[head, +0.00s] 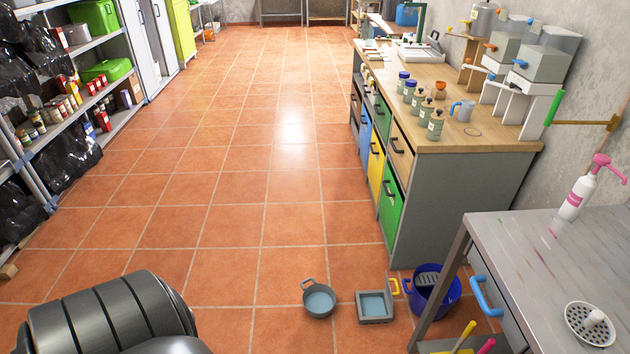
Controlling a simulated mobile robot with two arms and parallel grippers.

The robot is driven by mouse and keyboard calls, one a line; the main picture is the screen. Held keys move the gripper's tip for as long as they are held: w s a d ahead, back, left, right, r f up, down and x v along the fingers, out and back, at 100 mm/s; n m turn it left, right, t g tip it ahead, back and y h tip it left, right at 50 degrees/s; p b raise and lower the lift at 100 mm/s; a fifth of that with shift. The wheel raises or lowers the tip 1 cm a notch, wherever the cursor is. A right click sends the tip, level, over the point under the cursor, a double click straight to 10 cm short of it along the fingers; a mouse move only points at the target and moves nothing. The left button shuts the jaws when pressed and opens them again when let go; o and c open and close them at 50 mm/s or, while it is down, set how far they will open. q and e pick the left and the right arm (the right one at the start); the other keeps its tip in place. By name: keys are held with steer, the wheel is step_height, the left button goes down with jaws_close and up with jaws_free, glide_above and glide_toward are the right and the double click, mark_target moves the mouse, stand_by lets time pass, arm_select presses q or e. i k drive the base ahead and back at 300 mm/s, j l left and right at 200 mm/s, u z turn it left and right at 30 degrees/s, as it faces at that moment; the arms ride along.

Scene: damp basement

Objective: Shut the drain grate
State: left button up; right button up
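I cannot tell for sure which thing is the drain grate. A round, pale perforated disc (590,325) with a white knob lies on the grey table at the lower right. A square grey frame (375,307) with a pale blue inside sits on the floor at the bottom centre. A large dark ribbed cylinder at the lower left seems to be part of my arm. Neither gripper shows.
A round grey pan (318,299) and a blue bucket (434,290) stand on the floor beside the square frame. A wooden-topped workbench (470,122) and a grey table (520,240) line the right. Shelves (75,110) line the left. The tiled floor (225,190) between is clear.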

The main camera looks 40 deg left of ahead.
mark_target(394, 294)
steer(key=u, duration=0.85)
steer(key=i+j, duration=0.7)
steer(key=i+j+z, duration=0.1)
steer(key=z, duration=0.3)
steer(key=j+z, duration=0.1)
steer(key=z, duration=0.25)
steer(key=i+j+z, duration=0.15)
steer(key=z, duration=0.25)
steer(key=j+z, duration=0.15)
steer(key=z, duration=0.25)
